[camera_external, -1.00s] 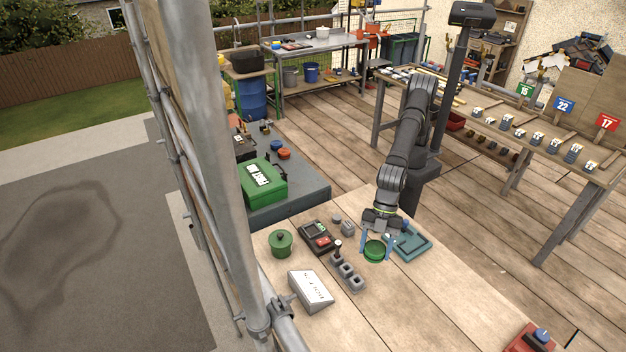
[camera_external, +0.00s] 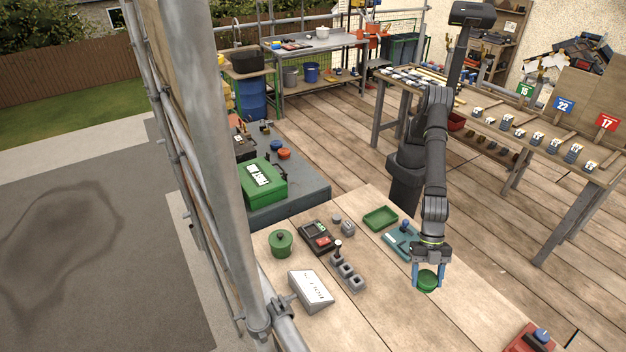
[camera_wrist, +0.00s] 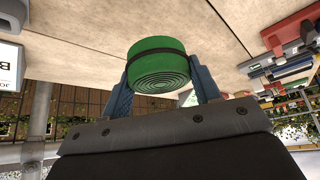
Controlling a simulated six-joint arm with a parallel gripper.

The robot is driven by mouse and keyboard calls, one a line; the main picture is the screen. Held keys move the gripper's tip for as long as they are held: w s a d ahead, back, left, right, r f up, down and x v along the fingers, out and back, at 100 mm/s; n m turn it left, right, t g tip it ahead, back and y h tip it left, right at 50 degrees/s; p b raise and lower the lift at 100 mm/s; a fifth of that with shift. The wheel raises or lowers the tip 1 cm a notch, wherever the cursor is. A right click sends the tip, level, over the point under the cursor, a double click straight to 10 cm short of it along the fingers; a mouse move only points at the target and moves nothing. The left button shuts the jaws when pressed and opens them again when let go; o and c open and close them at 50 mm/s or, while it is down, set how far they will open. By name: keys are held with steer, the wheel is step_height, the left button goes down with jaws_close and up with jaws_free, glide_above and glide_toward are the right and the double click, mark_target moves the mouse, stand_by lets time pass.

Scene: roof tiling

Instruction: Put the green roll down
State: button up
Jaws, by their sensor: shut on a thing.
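The green roll (camera_external: 428,281) is a short, round coil with a dark band around it. It also shows in the wrist view (camera_wrist: 158,66), where its spiral end faces the camera. My gripper (camera_external: 428,278) is shut on the roll, with one blue finger on each side. In the external view it holds the roll at the right side of the near wooden bench (camera_external: 385,310). I cannot tell whether the roll touches the bench top or hangs just above it.
A green tray (camera_external: 380,218) lies empty on the bench, behind a teal holder (camera_external: 399,247). A green lidded pot (camera_external: 281,243), a scale-like device (camera_external: 317,236), grey blocks (camera_external: 347,272) and a white sign (camera_external: 311,290) stand to the left. The bench's near right is clear up to a red box (camera_external: 531,340).

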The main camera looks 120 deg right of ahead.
steer(key=s+a+f, duration=0.1)
steer(key=a+f, duration=0.1)
steer(key=a, duration=0.1)
steer(key=s+a+f, duration=0.1)
steer(key=a+f, duration=0.1)
steer(key=a, duration=0.2)
steer(key=s+a+f, duration=0.2)
steer(key=a+f, duration=0.1)
steer(key=shift+a, duration=0.25)
steer(key=shift+f, duration=1.9)
steer(key=shift+f, duration=0.15)
steer(key=o, duration=1)
steer(key=shift+s+d+r, duration=0.1)
steer(key=shift+r, duration=0.3)
steer(key=v, duration=1.1)
steer(key=shift+s+r, duration=0.1)
steer(key=shift+r, duration=0.1)
